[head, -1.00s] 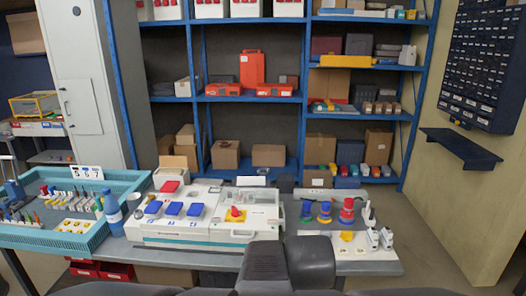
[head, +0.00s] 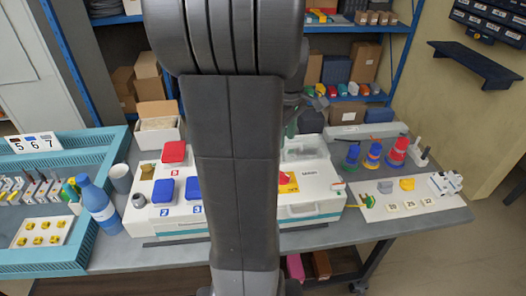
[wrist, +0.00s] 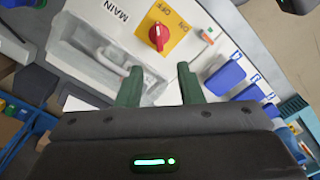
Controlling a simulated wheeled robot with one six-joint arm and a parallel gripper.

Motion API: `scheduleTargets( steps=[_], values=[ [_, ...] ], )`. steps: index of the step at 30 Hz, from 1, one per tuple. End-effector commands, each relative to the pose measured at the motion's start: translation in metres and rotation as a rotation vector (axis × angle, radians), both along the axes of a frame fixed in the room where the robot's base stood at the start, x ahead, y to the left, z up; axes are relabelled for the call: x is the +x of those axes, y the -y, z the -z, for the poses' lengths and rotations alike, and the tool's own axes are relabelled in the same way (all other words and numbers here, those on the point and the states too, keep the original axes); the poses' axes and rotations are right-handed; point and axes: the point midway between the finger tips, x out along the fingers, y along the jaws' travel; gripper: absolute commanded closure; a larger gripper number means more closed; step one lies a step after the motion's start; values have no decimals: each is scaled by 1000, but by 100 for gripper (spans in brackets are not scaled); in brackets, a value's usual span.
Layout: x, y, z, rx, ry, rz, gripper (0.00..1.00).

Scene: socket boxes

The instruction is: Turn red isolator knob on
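The red isolator knob (wrist: 158,36) sits on a yellow plate (wrist: 178,28) marked ON and OFF, next to a MAIN label, in the wrist view. Its white pointer line is small; I cannot tell surely which mark it points to. In the head view the knob (head: 284,179) shows just right of my arm, on the white panel box (head: 312,199). My gripper (wrist: 159,84) is open, its two green fingers apart with nothing between them. The knob lies beyond the fingertips, roughly in line with the gap. In the head view my arm hides much of the box's middle.
Blue covers (head: 193,188) and a red cover (head: 174,152) stand left of my arm. A blue bottle (head: 98,203) and teal tray (head: 70,262) are farther left. Ringed pegs (head: 373,156) and a white board (head: 405,198) are at the right. A clear lid (head: 304,148) stands behind the knob.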

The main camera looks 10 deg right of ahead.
Motion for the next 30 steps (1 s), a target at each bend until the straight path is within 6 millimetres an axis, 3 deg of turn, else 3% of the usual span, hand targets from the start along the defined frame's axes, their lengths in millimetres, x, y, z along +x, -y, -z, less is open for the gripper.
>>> scheduleTargets(
  steps=[7,21,30],
  values=[
    [2,1,20,2,-6,-11,66],
    [1,1,115,1,-6,-10,66],
    [1,1,137,1,-2,-9,66]
  ],
)
